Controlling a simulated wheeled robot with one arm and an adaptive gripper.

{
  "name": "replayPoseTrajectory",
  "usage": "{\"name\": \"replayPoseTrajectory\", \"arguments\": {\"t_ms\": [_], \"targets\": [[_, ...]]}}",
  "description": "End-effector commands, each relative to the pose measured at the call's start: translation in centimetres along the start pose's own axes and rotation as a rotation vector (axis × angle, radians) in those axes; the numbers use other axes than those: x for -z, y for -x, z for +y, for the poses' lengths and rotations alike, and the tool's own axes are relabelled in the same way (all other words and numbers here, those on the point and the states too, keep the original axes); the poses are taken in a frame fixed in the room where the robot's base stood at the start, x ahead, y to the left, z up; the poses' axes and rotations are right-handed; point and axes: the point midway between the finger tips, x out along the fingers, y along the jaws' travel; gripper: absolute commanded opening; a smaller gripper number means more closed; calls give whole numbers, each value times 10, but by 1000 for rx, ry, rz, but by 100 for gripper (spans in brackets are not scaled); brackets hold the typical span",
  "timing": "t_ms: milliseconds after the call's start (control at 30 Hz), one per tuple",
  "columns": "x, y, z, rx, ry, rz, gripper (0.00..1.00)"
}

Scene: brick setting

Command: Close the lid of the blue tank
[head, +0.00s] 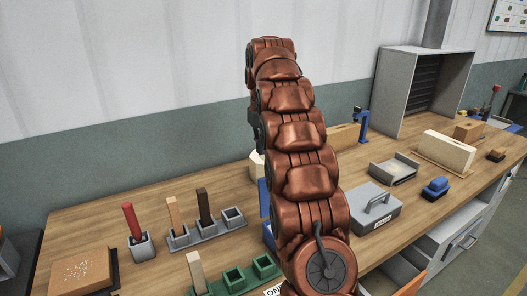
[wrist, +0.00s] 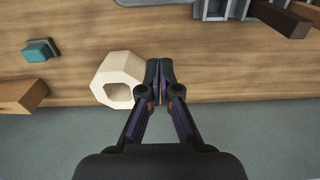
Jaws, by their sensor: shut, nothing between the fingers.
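A blue upright piece (head: 266,204) shows on the bench in the head view, mostly hidden behind my arm; I cannot tell whether it is part of the blue tank, and no lid can be made out. In the wrist view my gripper (wrist: 160,84) is shut and empty, its fingertips together over the wooden bench. It is just right of a cream hollow hexagonal block (wrist: 112,92), with little or no gap between them in the picture. In the head view my arm hides the gripper.
A grey box with a handle (head: 374,211) and a blue-topped block (head: 436,187) stand right of my arm. Grey sockets with pegs (head: 206,230) and a green socket rack (head: 237,277) stand left. A grey cabinet (head: 392,93) stands at the back right.

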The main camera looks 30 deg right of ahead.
Motion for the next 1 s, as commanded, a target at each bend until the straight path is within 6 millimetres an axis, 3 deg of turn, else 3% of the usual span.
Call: {"name": "replayPoseTrajectory", "arguments": {"t_ms": [800, 1000], "targets": [[0, -73, 0, 0, -1, 0, 0], [-16, -68, 0, -1, -2, 2, 0]]}}
